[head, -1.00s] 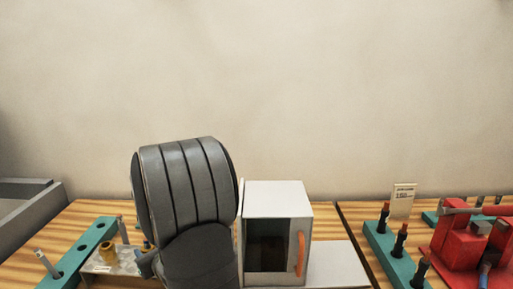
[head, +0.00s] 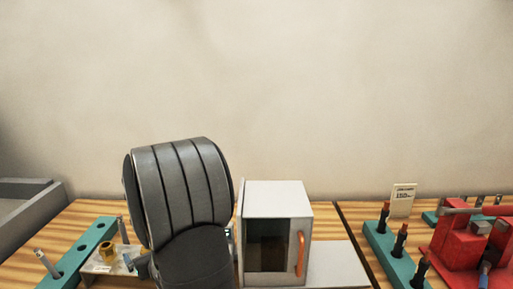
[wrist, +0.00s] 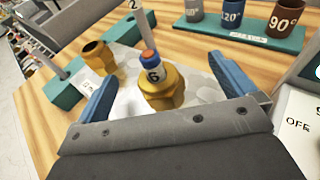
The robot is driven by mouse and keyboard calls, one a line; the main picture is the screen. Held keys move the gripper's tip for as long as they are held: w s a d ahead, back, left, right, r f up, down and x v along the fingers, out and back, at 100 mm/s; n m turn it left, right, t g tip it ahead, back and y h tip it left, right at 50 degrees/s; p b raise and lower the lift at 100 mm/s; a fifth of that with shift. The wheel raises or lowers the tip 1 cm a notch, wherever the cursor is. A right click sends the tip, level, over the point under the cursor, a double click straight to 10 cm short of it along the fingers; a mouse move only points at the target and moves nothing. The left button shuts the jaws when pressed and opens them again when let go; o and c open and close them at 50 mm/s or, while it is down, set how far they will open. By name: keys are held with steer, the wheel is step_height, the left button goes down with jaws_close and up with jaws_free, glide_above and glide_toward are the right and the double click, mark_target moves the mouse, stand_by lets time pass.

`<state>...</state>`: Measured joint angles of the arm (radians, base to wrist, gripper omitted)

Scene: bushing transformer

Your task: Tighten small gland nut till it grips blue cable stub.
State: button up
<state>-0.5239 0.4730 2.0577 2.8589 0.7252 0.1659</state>
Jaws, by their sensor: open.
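In the wrist view, a blue cable stub (wrist: 151,70) with an orange-red top and a "6" label stands upright in a brass gland nut (wrist: 164,90). The nut sits on a pale plate (wrist: 205,94). My gripper (wrist: 161,73) is open, with one blue finger left of the nut and one right of it. Both fingers look apart from it. A second brass gland (wrist: 98,57), with an open top, stands on the left. In the head view, a brass fitting (head: 108,248) shows left of my arm, which hides most of the plate.
A teal rack (wrist: 65,92) with a pale rod lies behind on the left. Cups marked 20° (wrist: 232,14) and 90° (wrist: 284,18) stand at the back. A white cabinet (head: 277,190) with an orange handle stands just right of my arm in the head view.

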steer(key=shift+v, duration=3)
